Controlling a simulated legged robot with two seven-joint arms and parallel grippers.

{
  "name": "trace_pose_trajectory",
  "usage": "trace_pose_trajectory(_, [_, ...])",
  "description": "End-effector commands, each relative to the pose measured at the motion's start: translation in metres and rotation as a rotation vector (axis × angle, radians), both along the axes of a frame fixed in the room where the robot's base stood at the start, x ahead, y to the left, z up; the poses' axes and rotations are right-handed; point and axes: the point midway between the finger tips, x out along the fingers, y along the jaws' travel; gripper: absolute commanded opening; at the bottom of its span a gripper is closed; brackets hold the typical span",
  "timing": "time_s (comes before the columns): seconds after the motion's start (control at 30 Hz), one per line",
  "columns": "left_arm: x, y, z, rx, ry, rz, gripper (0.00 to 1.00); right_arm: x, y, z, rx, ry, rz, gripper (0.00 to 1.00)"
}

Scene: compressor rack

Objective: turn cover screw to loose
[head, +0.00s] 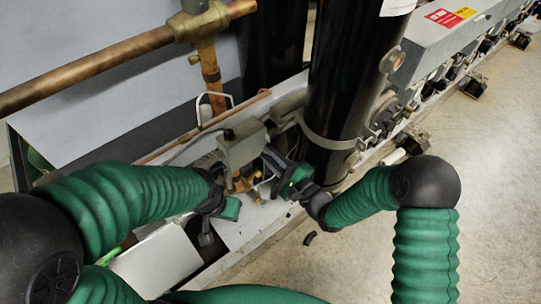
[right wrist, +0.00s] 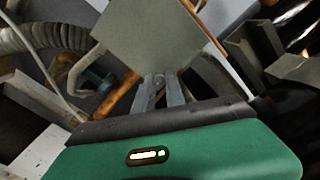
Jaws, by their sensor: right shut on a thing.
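A grey box-shaped cover (head: 243,146) sits on the rack base beside the black cylinder. It fills the upper middle of the right wrist view (right wrist: 158,38). My right gripper (head: 271,160) comes in from the right and is at the cover's right side. In the right wrist view its two narrow fingers (right wrist: 160,88) are close together at the cover's lower edge, shut on a small part that looks like the cover screw (right wrist: 159,82). The fingers mostly hide this part. My left gripper (head: 222,215) is low, left of the cover; its fingers are not clear.
The tall black cylinder (head: 340,85) with a metal strap stands right of the cover. Copper pipes (head: 90,72) run at the upper left. In the right wrist view, a grey ribbed conduit (right wrist: 45,35) lies left of the cover. The floor (head: 490,150) at the right is mostly clear.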

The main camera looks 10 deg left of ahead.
Motion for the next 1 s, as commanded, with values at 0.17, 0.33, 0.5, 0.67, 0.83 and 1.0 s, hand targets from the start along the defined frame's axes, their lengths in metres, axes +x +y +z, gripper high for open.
trace_pose_trajectory(0.17, [0.0, 0.0, 0.0, 0.0, 0.0, 0.0, 0.36, -0.001, -0.001, -0.003, -0.006, 0.005, 0.001, 0.0])
trace_pose_trajectory(0.33, [0.0, 0.0, -0.001, 0.0, 0.0, 0.0, 0.36, -0.001, -0.001, -0.004, -0.025, -0.016, -0.001, 0.0])
trace_pose_trajectory(0.5, [0.0, 0.0, -0.003, 0.0, 0.0, 0.0, 0.36, -0.001, -0.002, -0.005, -0.075, -0.076, -0.002, 0.0])
trace_pose_trajectory(0.67, [0.0, 0.0, -0.006, 0.0, 0.0, 0.0, 0.36, -0.001, -0.003, -0.006, -0.144, -0.164, -0.001, 0.0])
trace_pose_trajectory(0.83, [0.0, 0.0, -0.009, 0.0, 0.0, 0.0, 0.36, -0.002, -0.002, -0.007, -0.224, -0.265, 0.001, 0.0])
trace_pose_trajectory(1.0, [0.0, 0.0, -0.012, 0.0, 0.0, 0.0, 0.36, -0.002, -0.003, -0.008, -0.297, -0.355, 0.001, 0.0])
